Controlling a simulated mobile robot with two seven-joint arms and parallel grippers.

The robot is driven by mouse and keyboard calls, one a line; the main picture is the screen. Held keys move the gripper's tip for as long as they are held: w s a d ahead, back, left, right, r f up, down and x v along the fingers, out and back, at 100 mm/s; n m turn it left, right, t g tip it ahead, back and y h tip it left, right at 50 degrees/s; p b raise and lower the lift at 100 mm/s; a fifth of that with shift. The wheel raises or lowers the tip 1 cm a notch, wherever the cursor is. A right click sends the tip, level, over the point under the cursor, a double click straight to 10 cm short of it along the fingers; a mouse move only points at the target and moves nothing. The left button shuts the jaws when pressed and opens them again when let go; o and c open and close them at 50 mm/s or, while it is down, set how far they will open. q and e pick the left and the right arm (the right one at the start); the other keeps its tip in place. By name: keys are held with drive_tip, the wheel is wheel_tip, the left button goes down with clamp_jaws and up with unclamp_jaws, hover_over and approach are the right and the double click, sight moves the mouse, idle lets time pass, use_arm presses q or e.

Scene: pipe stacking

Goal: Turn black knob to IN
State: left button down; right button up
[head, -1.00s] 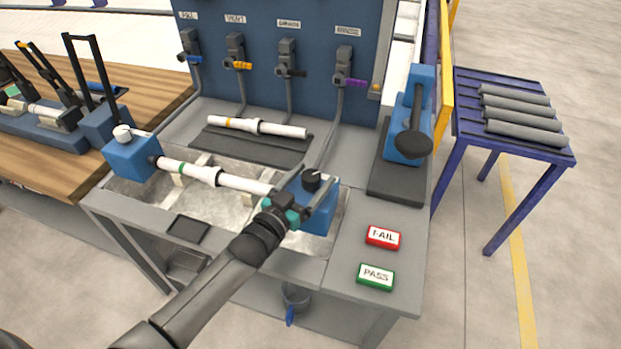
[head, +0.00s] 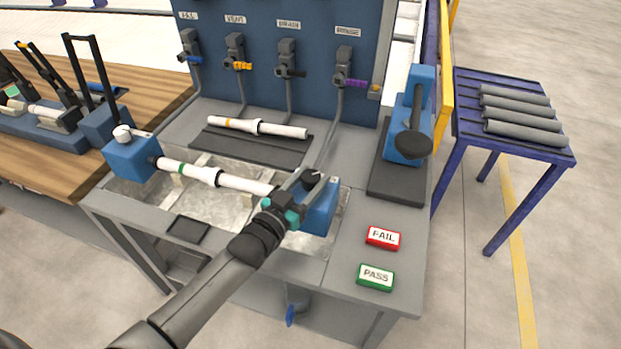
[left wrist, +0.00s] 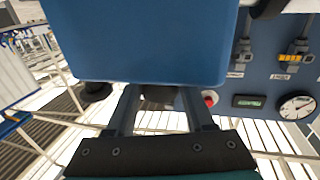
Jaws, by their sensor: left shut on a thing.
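The black knob (head: 311,178) sits on top of the right blue block (head: 319,212). A small light mark shows on its right side; I cannot read an IN label. My left gripper (head: 301,182) is at the block's top with its fingers at the knob, shut on it. In the left wrist view the two fingers (left wrist: 160,105) reach up under a large blue face of the block (left wrist: 150,40), with a dark part between them. The fingers partly hide the knob. My right gripper is not in view.
A white pipe with a green band (head: 190,171) runs from the left blue block (head: 130,158) to the right one over the sink. The red FAIL (head: 383,238) and green PASS (head: 376,277) buttons lie at right. A blue press (head: 408,140) stands behind them.

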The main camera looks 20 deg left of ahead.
use_arm(q)
drive_tip(key=shift+m+h, duration=0.3)
drive_tip(key=shift+h, duration=0.1)
drive_tip(key=shift+a+f+m+g+h+b, duration=0.15)
drive_tip(key=shift+m+g+h+b, duration=0.85)
drive_tip(key=shift+m+h+b, duration=0.55)
drive_tip(key=m+g+h+b, duration=0.1)
drive_tip(key=h+b, duration=0.1)
drive_tip(key=h, duration=0.1)
drive_tip(key=shift+m+g, duration=0.25)
drive_tip(key=shift+g, duration=0.15)
drive_tip(key=shift+m+g+h+b, duration=0.5)
drive_tip(key=shift+g+h+b, duration=0.15)
drive_tip(key=shift+g, duration=0.05)
drive_tip(key=shift+c, duration=1.4)
unclamp_jaws()
drive_tip(key=p+v, duration=0.1)
drive_tip(key=v, duration=1.4)
